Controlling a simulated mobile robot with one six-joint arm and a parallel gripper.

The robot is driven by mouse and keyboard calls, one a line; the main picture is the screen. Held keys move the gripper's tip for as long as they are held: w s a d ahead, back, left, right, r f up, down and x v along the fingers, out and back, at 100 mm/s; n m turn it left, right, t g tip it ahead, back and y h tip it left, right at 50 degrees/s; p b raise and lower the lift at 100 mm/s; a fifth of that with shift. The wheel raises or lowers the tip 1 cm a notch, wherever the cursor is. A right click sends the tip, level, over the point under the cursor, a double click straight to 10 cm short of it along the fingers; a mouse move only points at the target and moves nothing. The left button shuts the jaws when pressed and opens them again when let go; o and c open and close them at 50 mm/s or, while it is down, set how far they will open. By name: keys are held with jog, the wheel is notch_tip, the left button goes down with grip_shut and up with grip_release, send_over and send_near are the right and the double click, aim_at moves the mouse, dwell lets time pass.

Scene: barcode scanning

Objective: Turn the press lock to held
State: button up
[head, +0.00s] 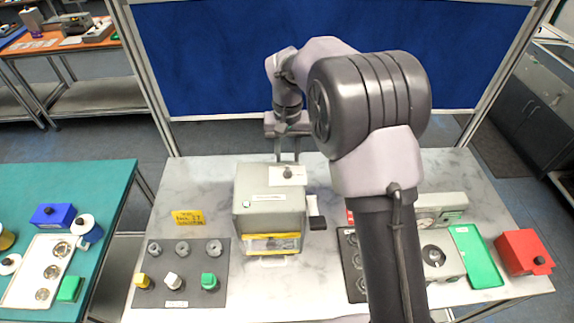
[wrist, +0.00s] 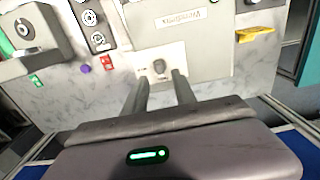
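The press (head: 262,215) is a grey box with a yellow-edged front opening, standing on the marble-look table. Its lock is a dark knob (wrist: 159,66) on a pale plate (head: 287,176) at the edge of the press nearest my gripper. Small marks sit on either side of the knob, too small to read. My gripper (head: 287,159) reaches down behind the press. In the wrist view my gripper (wrist: 161,77) is open, its two fingers apart with the knob between and just beyond their tips. Contact with the knob is not visible.
A dark board with knobs (head: 182,270) and a yellow sign (head: 188,217) lie left of the press. A black-and-white item (head: 316,222) stands close at its right. Further right are grey devices (head: 440,262), a green tray (head: 476,258) and a red box (head: 522,252).

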aim_at(288, 168)
jog(key=shift+f, duration=2.4)
grip_shut()
